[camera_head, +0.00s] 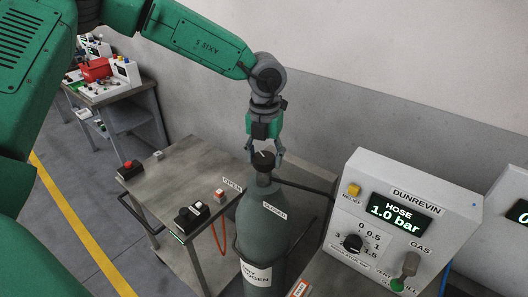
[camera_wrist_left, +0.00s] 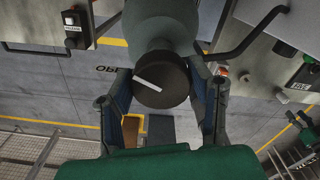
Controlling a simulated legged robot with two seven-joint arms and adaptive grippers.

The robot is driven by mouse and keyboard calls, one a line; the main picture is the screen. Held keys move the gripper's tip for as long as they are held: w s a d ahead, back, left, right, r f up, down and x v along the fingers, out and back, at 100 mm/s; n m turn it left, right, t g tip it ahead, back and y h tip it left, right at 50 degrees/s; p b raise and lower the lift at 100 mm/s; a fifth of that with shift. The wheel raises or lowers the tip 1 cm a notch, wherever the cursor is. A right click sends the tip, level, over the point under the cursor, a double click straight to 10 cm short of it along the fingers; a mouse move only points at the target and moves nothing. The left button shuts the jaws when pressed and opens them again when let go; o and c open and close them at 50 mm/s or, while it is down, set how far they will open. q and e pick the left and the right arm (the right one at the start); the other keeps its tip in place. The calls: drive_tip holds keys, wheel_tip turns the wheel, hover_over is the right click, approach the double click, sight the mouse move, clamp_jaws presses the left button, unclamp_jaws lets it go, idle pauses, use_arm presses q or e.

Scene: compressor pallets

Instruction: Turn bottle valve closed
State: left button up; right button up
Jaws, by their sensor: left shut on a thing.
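A grey-green gas bottle (camera_head: 263,222) stands upright beside the metal bench, with "OPEN" and "CLOSED" labels near its shoulder. Its black round valve knob (camera_head: 263,160) sits on top. My left gripper (camera_head: 265,156) reaches down from above with its fingers on either side of the knob, shut on it. In the left wrist view, the knob (camera_wrist_left: 160,82) shows a white pointer line between the two fingers (camera_wrist_left: 163,100), and the bottle body (camera_wrist_left: 160,20) lies beyond it.
A grey panel (camera_head: 345,225) marked DUNREVIN stands right of the bottle; its display reads "HOSE 1.0 bar". It carries a dial (camera_head: 353,243) and a gas lever (camera_head: 410,265). The metal bench (camera_head: 165,185) on the left holds small switch boxes. A dark rail (camera_head: 310,188) passes behind the bottle.

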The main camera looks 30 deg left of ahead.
use_arm(q)
drive_tip(key=m, duration=0.6)
drive_tip(key=shift+s+d, duration=0.1)
drive_tip(key=shift+s, duration=0.05)
drive_tip(key=m, duration=0.7)
use_arm(e)
drive_tip(key=shift+d, duration=0.35)
use_arm(q)
drive_tip(key=o, duration=1.2)
drive_tip(key=shift+r, duration=0.1)
drive_tip(key=shift+c, duration=0.2)
drive_tip(key=shift+s+a, duration=0.1)
drive_tip(key=shift+a, duration=0.1)
use_arm(e)
drive_tip(key=shift+s+a, duration=0.15)
drive_tip(key=shift+s, duration=0.05)
drive_tip(key=shift+a, duration=0.1)
use_arm(q)
drive_tip(key=shift+a, duration=0.1)
use_arm(e)
drive_tip(key=shift+s, duration=0.15)
